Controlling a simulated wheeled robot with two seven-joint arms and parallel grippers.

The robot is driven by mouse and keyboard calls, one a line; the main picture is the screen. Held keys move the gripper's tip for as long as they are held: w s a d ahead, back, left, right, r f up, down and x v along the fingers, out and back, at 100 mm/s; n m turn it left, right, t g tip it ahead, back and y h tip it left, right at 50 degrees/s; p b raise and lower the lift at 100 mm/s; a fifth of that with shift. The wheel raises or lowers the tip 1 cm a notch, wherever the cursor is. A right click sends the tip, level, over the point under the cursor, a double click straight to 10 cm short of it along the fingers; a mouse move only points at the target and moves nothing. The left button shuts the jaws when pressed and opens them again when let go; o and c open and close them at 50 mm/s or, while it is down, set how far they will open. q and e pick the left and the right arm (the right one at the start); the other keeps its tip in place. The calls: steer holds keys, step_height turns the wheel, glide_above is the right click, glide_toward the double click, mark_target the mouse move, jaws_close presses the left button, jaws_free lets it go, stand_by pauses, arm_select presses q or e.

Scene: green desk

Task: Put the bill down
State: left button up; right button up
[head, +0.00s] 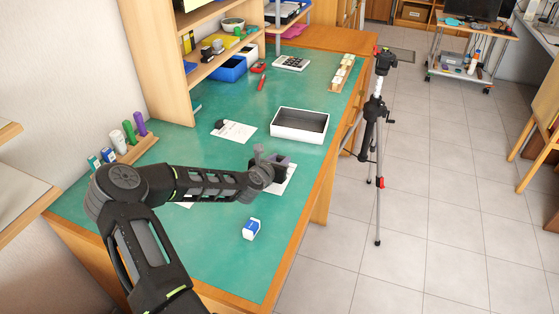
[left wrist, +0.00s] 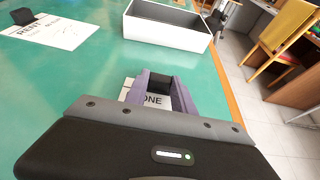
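My left gripper (head: 270,168) is over the middle of the green desk, in front of the white tray. In the left wrist view its fingers (left wrist: 157,92) stand on either side of a dark block. A white bill (head: 286,182) lies right under the gripper. In the left wrist view this bill (left wrist: 150,100) shows part of a word, "ONE", between the fingers. I cannot tell whether it touches the desk. Another bill (head: 238,132), headed "RENT", lies on the desk behind, with a dark block (head: 221,124) on it. My right gripper is not in view.
An open white tray (head: 300,125) stands behind the gripper near the desk's right edge. A rack of markers (head: 132,147) is at the left. A tripod (head: 376,130) stands beside the desk. Bare green desk (head: 215,250) lies in front.

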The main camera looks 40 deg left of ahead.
arm_select(q)
steer(key=o, duration=0.5)
steer(key=shift+c, duration=0.2)
steer(key=shift+r, duration=0.15)
step_height(320, 180, up, 4)
steer(key=r+p, duration=0.1)
glide_above(275, 189)
steer(key=s+a, duration=0.2)
steer(key=shift+w+f, duration=0.1)
steer(key=shift+f, duration=0.15)
